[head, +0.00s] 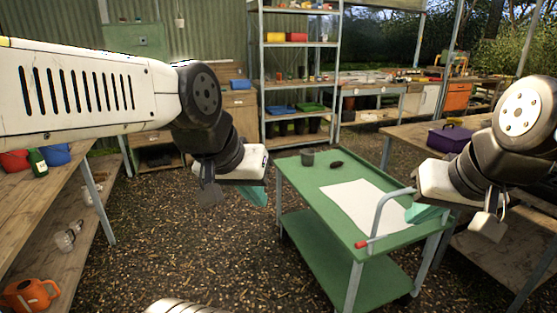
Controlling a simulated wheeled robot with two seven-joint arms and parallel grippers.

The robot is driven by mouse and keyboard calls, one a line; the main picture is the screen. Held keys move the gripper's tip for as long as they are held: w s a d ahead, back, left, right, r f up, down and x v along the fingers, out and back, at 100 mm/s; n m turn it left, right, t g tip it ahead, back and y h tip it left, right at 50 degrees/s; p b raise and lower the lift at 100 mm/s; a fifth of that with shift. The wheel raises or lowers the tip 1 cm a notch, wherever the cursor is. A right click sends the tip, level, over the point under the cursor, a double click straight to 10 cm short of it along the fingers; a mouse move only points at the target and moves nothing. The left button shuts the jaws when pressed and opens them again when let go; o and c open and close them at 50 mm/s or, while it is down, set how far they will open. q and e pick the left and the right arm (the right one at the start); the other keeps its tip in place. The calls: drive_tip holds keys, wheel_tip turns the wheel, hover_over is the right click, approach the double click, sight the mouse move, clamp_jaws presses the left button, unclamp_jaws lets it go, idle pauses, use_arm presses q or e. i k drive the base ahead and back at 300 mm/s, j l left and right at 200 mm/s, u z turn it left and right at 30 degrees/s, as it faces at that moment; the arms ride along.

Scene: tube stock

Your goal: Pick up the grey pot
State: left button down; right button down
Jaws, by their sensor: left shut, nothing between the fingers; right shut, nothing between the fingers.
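A small dark grey pot (307,157) stands upright on the far left part of the green cart's top (312,178). My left gripper (262,192) is shut and empty, in the air to the left of the cart and apart from the pot. My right gripper (425,213) is shut and empty, near the right end of the cart and well away from the pot. Nothing covers the pot in this view.
A dark oval object (337,165) lies just right of the pot. A white sheet (362,206) covers the cart's middle. A handle (378,215) rises at its near end. Wooden benches flank the cart; a purple box (450,138) sits on the right one. Gravel floor lies open left of the cart.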

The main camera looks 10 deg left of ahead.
sight(308, 158)
drive_tip(key=u, duration=0.2)
drive_tip(key=i+j+z, duration=0.1)
drive_tip(key=i+j, duration=0.25)
drive_tip(key=i+j+z, duration=0.15)
drive_tip(key=i+j, duration=0.2)
drive_tip(key=i+j+z, duration=0.1)
drive_tip(key=i+j, duration=0.3)
drive_tip(key=i+j+z, duration=0.1)
drive_tip(key=i+j, duration=0.3)
drive_tip(key=i+j+z, duration=0.15)
drive_tip(key=i+j, duration=0.2)
drive_tip(key=j, duration=0.15)
drive_tip(key=i+j+z, duration=0.1)
drive_tip(key=i+j, duration=0.2)
drive_tip(key=j, duration=0.2)
drive_tip(key=i+j+z, duration=0.15)
drive_tip(key=i+j, duration=0.15)
drive_tip(key=j, duration=0.2)
drive_tip(key=i+j+z, duration=0.1)
drive_tip(key=i+j, duration=0.15)
drive_tip(key=j, duration=0.3)
